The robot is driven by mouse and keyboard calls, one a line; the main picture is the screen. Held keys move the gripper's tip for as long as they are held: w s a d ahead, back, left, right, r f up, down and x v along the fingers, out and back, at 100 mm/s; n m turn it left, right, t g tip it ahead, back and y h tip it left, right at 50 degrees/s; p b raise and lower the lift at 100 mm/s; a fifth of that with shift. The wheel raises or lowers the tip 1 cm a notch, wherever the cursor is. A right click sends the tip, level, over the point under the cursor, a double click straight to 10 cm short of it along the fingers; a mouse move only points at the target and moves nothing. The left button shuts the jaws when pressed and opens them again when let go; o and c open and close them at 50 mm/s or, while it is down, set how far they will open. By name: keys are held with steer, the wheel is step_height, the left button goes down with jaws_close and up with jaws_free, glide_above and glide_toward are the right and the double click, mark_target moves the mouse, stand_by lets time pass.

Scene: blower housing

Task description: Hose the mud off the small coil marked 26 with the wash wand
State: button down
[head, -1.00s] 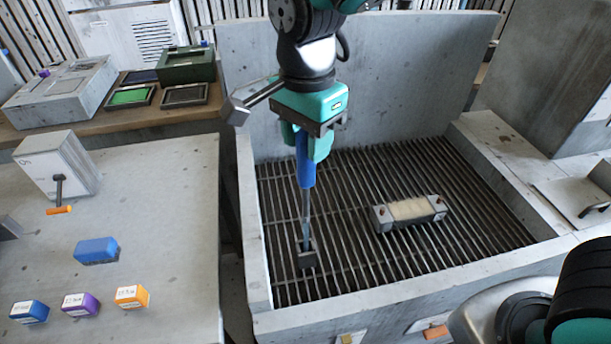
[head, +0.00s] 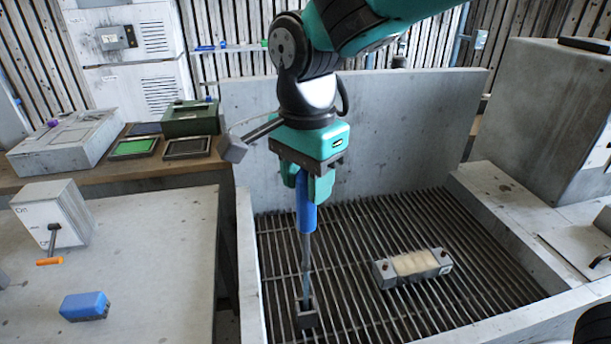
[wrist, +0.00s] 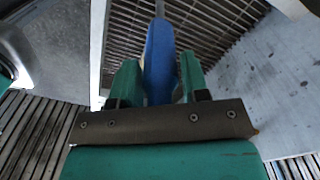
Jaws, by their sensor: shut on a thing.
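My gripper (head: 308,187) is shut on the blue handle of the wash wand (head: 307,216). The wand hangs down with its dark nozzle head (head: 307,315) low over the grate, at the left of the wash basin; I cannot tell whether it touches the bars. The blue handle also shows between my green fingers in the wrist view (wrist: 160,60). A small coil (head: 414,265) with grey ends and a tan, muddy-looking middle lies on the grate, right of the wand and apart from it. A mark on its right end is too small to read.
The basin has a slatted grate (head: 360,225), a high back wall (head: 400,130) and raised sides. Left is a grey table with a blue block (head: 85,306) and a lever box (head: 55,218). A green box (head: 190,118) stands on the shelf behind.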

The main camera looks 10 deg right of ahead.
mark_target(306, 216)
steer(key=shift+f+b, duration=2.05)
steer(key=shift+f, duration=1.35)
steer(key=w+d+p, duration=0.1)
steer(key=w+d, duration=0.2)
steer(key=d, duration=0.9)
steer(key=w+d+p, duration=0.2)
steer(key=w+d, duration=0.1)
steer(key=d, duration=0.9)
steer(key=shift+d, duration=0.4)
steer(key=shift+w, duration=0.1)
steer(key=shift+f, duration=0.7)
